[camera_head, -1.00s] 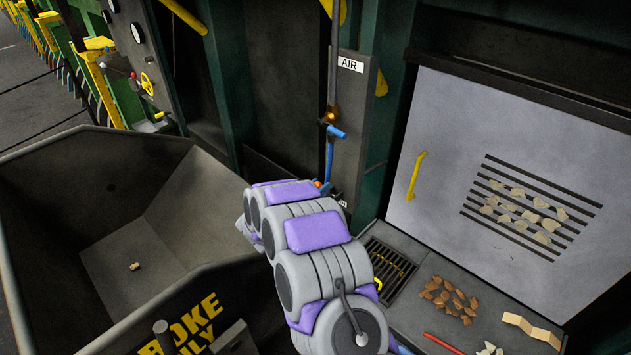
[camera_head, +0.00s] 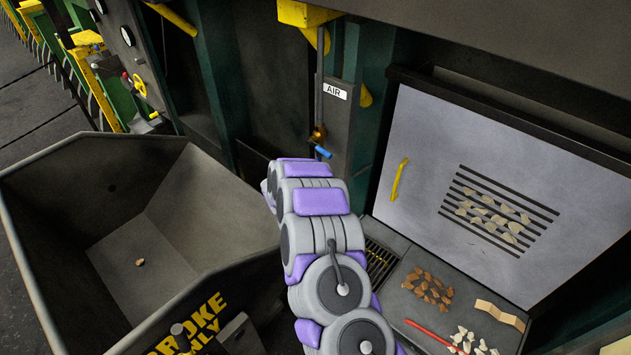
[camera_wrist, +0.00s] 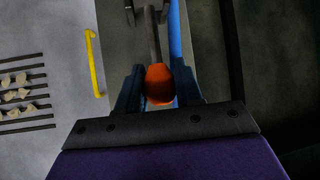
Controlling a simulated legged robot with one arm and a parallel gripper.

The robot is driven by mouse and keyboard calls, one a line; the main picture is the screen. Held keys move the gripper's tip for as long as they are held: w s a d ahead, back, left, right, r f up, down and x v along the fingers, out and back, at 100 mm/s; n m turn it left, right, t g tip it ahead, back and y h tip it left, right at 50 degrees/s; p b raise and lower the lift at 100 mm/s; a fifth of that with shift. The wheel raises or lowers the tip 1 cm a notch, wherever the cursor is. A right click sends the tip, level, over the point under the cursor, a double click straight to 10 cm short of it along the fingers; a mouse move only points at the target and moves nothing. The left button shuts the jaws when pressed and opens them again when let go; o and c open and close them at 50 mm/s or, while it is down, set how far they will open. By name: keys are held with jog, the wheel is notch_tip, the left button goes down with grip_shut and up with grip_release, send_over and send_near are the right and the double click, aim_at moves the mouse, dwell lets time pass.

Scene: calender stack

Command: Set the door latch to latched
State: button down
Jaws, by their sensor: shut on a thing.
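In the wrist view, my gripper (camera_wrist: 158,92) has its two dark fingers on either side of an orange knob (camera_wrist: 158,78) and is shut on it. The knob sits at the end of a dark rod (camera_wrist: 152,40), beside a blue pipe (camera_wrist: 175,40). I cannot tell from the frames whether this is the door latch or how it is set. In the head view, my arm hides the gripper and knob. The pale grey door panel (camera_head: 430,140) with a yellow handle (camera_head: 399,180) stands right of my arm; the handle also shows in the wrist view (camera_wrist: 94,62).
A dark bin (camera_head: 220,255) with yellow lettering stands at the left. An AIR-labelled post (camera_head: 335,92) with a blue lever (camera_head: 323,152) rises behind my arm. Brown pieces (camera_head: 430,285), a red stick (camera_head: 433,336) and white scraps (camera_head: 470,342) lie on the ledge below the panel.

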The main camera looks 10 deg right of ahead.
jog(key=shift+w+r+p, duration=0.25)
jog(key=shift+r+p, duration=0.05)
jog(key=shift+p, duration=0.15)
jog(key=c, duration=1.1)
grip_release()
jog(key=o, duration=0.3)
jog(key=shift+w+f, duration=0.1)
jog(key=shift+f, duration=0.15)
jog(key=shift+s, duration=0.2)
jog(key=shift+s+a+r, duration=0.3)
jog(key=shift+a+r, duration=0.1)
jog(key=b+v, duration=0.1)
jog(key=v, duration=1.5)
jog(key=shift+d+r+b, duration=0.15)
jog(key=shift+b, duration=0.2)
jog(key=shift+w, duration=0.15)
